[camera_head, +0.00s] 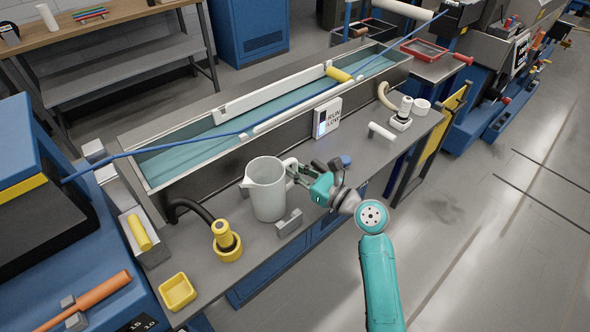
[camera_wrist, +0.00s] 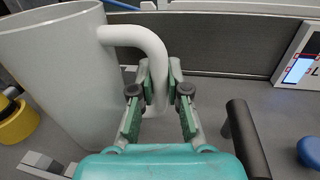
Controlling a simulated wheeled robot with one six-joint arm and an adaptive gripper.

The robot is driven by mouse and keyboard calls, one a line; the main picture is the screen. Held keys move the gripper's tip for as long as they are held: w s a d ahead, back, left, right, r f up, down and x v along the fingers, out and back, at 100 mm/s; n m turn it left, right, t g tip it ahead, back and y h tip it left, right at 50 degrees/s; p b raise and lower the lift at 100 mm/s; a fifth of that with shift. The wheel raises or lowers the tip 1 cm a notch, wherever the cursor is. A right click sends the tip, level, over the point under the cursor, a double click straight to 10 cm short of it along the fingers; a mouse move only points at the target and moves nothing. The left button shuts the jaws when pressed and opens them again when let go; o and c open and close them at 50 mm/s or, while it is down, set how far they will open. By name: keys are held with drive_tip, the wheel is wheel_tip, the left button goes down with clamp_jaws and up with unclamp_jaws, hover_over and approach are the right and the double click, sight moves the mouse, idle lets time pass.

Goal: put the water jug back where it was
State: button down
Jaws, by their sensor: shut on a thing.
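The water jug (camera_head: 266,192) is a tall, light grey pitcher, upright over the bench top in front of the long trough. It also fills the left of the wrist view (camera_wrist: 58,75). My gripper (camera_head: 300,174) is at the right side of the jug, with its fingers around the jug's handle (camera_wrist: 152,45). In the wrist view the two green-padded fingers (camera_wrist: 160,98) stand on either side of the handle's lower part, shut on it. Whether the jug's base touches the bench is hard to tell. The jug's inside bottom is hidden.
A yellow fitting (camera_head: 227,242) with a black hose stands left of the jug, and a grey block (camera_head: 289,223) lies close in front. A yellow tray (camera_head: 177,292) is at front left. A display box (camera_head: 327,117) and blue knob (camera_head: 346,160) are right. The water trough (camera_head: 190,146) runs behind.

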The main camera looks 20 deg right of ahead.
idle(0.3)
drive_tip(key=c, duration=1.5)
unclamp_jaws()
drive_tip(key=shift+f, duration=0.15)
drive_tip(key=shift+c, duration=0.2)
drive_tip(key=o, duration=0.4)
drive_tip(key=shift+s+d, duration=0.15)
drive_tip(key=shift+s, duration=0.05)
drive_tip(key=v, duration=1.1)
drive_tip(key=shift+s, duration=0.3)
